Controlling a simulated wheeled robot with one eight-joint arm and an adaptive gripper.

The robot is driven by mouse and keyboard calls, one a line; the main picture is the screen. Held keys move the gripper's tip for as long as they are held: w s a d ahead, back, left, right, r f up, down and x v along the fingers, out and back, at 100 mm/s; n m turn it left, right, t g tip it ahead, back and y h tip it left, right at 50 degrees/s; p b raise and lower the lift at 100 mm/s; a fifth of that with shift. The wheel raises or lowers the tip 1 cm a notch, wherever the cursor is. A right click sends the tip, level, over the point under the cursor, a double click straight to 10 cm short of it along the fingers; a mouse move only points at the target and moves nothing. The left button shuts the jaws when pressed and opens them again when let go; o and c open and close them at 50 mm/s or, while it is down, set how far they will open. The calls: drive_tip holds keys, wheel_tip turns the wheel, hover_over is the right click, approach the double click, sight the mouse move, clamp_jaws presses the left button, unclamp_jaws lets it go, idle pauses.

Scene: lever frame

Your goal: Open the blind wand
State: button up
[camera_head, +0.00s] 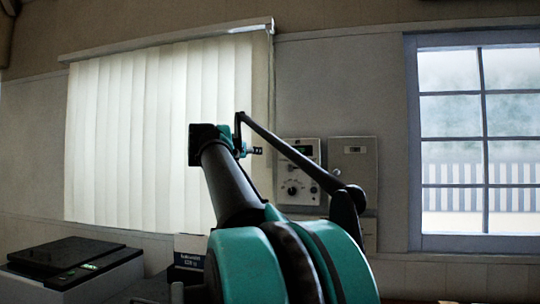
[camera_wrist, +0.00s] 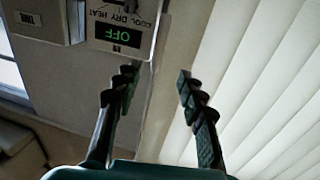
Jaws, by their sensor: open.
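The closed vertical blind (camera_head: 140,130) hangs on the left wall in the head view, its pale slats side by side under a headrail (camera_head: 170,40). A thin pale wand (camera_head: 272,85) hangs from the headrail's right end; its lower part is hard to follow behind my arm. My gripper (camera_head: 250,151) is in front of the blind's right edge. In the wrist view my gripper (camera_wrist: 157,78) is open, its two dark ribbed fingers apart. A thin pale strip, perhaps the wand, runs between and beyond them; I cannot tell its distance. The slats (camera_wrist: 260,80) are at right.
A wall control panel (camera_head: 299,172) with a green display and knob is right of the blind, beside a grey box (camera_head: 354,170). The panel also shows inverted in the wrist view (camera_wrist: 120,28). A window (camera_head: 478,140) is at right. A dark-topped device (camera_head: 70,262) stands lower left.

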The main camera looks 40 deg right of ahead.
sight(268, 153)
drive_tip(key=x, duration=1.6)
drive_tip(key=shift+d+f, duration=0.1)
drive_tip(key=shift+d, duration=0.05)
drive_tip(key=shift+c, duration=0.5)
clamp_jaws()
